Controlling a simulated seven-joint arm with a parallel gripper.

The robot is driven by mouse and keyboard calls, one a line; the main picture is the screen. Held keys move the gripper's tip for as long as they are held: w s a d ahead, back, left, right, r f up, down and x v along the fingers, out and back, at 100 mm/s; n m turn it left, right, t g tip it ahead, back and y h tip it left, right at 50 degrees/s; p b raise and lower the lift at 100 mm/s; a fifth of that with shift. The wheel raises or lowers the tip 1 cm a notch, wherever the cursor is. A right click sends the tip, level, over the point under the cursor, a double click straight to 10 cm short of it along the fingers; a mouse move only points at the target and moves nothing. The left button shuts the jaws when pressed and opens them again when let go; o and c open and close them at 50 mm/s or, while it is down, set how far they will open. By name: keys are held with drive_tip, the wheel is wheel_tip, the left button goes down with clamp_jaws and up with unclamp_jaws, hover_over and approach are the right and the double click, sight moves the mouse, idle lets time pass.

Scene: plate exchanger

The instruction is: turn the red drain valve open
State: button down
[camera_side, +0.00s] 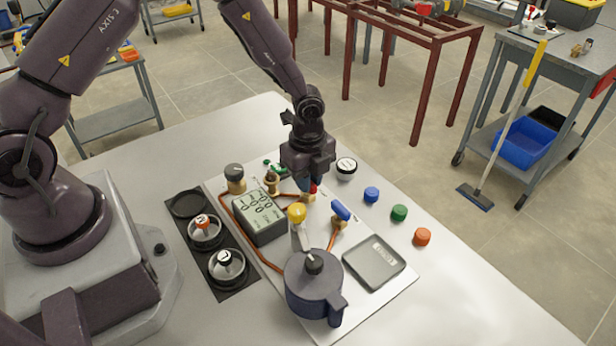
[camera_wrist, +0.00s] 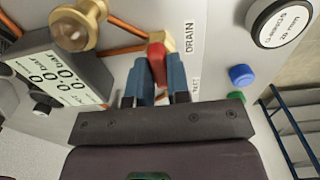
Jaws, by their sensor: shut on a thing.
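The red drain valve handle (camera_wrist: 157,62) is in the wrist view, on a brass valve body (camera_wrist: 162,40) beside the printed word DRAIN. My gripper (camera_wrist: 160,75) has its two blue fingers closed around the red handle. In the side view my gripper (camera_side: 311,180) points down over the board, and only a small bit of the red handle (camera_side: 313,189) shows beneath it. The brass body (camera_side: 308,198) sits just below, joined to a copper pipe. The handle's full angle is partly hidden by the fingers.
A grey digital display (camera_side: 260,216) stands left of the valve. A blue-handled valve (camera_side: 341,210), a yellow knob (camera_side: 297,212) and a dark blue pot (camera_side: 314,284) are nearer the front. Blue, green and orange caps (camera_side: 399,213) lie on the clear table at right.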

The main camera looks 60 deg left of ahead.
drive_tip(key=shift+n, duration=0.3)
drive_tip(key=n, duration=0.3)
drive_tip(key=shift+n, duration=0.4)
drive_tip(key=n, duration=1.3)
drive_tip(key=shift+n, duration=0.3)
drive_tip(key=c, duration=1.1)
unclamp_jaws()
